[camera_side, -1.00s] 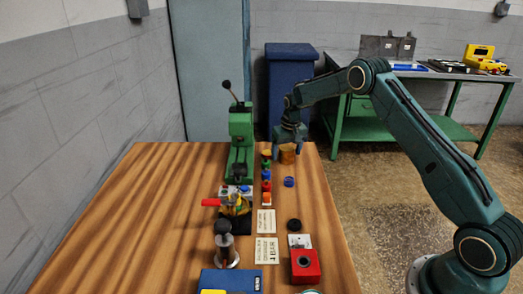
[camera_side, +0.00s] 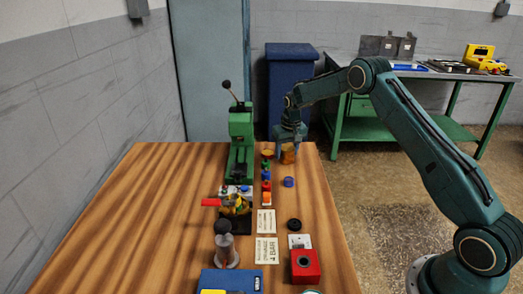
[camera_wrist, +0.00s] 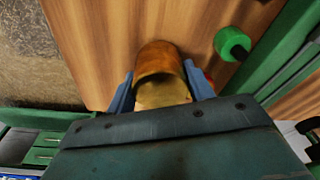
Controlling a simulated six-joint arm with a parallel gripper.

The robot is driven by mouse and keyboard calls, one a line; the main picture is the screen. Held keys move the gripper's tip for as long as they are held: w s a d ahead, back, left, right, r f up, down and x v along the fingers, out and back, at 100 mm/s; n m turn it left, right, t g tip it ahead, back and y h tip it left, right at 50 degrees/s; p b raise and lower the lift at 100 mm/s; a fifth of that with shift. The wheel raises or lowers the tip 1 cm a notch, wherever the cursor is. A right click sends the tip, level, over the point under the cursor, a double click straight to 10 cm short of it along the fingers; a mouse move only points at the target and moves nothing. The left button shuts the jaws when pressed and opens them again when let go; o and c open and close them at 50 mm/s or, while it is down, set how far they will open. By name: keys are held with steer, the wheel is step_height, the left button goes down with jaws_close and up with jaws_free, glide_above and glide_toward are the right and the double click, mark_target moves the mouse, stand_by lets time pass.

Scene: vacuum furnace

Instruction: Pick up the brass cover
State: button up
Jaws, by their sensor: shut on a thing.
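The brass cover (camera_wrist: 160,66) is a hollow, copper-brown cylinder with its open end toward the wrist camera. My gripper (camera_wrist: 161,92) is shut on it, one blue finger on each side. In the side view the cover (camera_side: 288,154) shows at the far right end of the wooden table, partly hidden by my gripper (camera_side: 288,148). I cannot tell whether the cover touches the table.
A row of small coloured pieces (camera_side: 266,175) stands just left of the cover, with a blue ring (camera_side: 289,182) in front. A green press (camera_side: 240,145) stands further left. The left part of the table (camera_side: 150,210) is clear.

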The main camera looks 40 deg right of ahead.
mark_target(287, 147)
step_height(287, 147, up, 20)
stand_by(0.6)
stand_by(0.5)
steer(key=s+a+f+n, duration=0.1)
steer(key=s+a+f, duration=0.1)
steer(key=a, duration=0.8)
steer(key=s+a+f+n, duration=0.2)
steer(key=s+a+f, duration=0.1)
steer(key=a, duration=0.7)
steer(key=s+a+f+n, duration=0.1)
steer(key=s+a+f, duration=0.1)
steer(key=a, duration=0.8)
steer(key=shift+s+a+f+y, duration=0.2)
steer(key=shift+f, duration=0.2)
steer(key=shift+s+a+f+y, duration=0.15)
steer(key=shift+s+f+y, duration=0.05)
steer(key=shift+f, duration=0.15)
steer(key=shift+f, duration=0.1)
steer(key=shift+f, duration=1.05)
steer(key=shift+f, duration=2.1)
